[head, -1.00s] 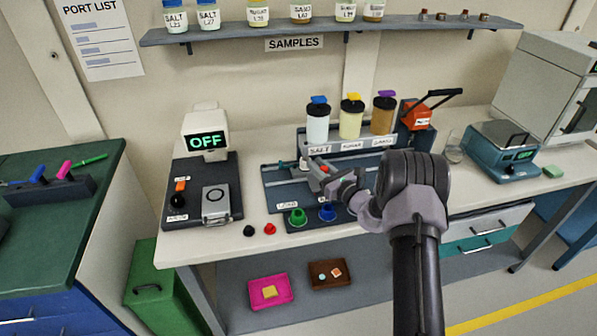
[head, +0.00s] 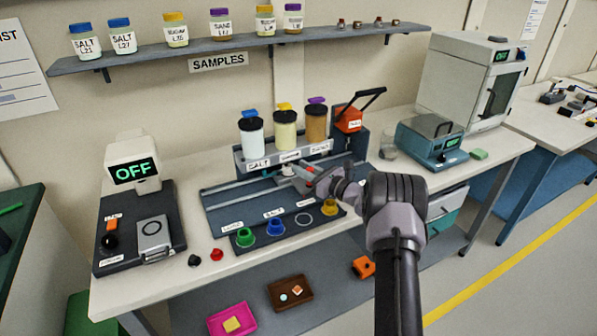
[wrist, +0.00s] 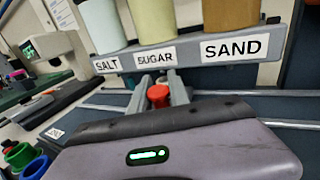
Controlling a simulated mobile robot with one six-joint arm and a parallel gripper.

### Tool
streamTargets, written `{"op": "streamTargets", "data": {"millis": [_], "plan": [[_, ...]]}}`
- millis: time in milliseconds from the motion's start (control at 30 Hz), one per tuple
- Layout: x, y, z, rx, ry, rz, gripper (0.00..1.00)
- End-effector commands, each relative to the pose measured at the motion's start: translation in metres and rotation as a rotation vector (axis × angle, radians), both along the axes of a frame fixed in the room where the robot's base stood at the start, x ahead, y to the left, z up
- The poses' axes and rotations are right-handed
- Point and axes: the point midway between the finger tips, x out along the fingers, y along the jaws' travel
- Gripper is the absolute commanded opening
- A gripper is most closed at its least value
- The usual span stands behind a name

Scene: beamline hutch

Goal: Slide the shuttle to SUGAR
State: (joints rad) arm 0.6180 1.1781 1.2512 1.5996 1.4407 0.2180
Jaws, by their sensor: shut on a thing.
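The shuttle (head: 288,170) is a small pale block on the rails below the hopper rack, in front of the SUGAR label (head: 290,156). My gripper (head: 308,176) is at the shuttle from the front right, its fingers closed around a red knob (wrist: 158,96). In the wrist view the knob sits between the two grey fingers, with the SUGAR label (wrist: 155,57) just behind and the SAND label (wrist: 234,47) to the right. The SALT label (head: 258,163) is left of the shuttle in the head view. The fingers partly hide the shuttle, so its exact alignment is hard to tell.
Green (head: 245,238), blue (head: 275,227) and yellow (head: 329,207) cups stand in front of the rails. A machine reading OFF (head: 134,171) stands to the left. An orange press with a black lever (head: 349,118) is right of the hoppers. The rails left of the shuttle look clear.

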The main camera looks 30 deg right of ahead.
Motion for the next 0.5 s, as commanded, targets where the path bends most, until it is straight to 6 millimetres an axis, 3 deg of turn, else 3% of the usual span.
{"op": "streamTargets", "data": {"millis": [267, 300, 333, 500], "plan": [[-0.0002, -0.0001, -0.0006, 0.001, 0.001, 0.000, 0.00], [-0.0002, -0.0001, -0.0005, 0.001, 0.001, 0.000, 0.28], [-0.0001, 0.0000, -0.0005, 0.001, 0.001, 0.000, 0.34], [0.0000, 0.0000, -0.0002, 0.000, 0.000, 0.000, 0.38]]}}
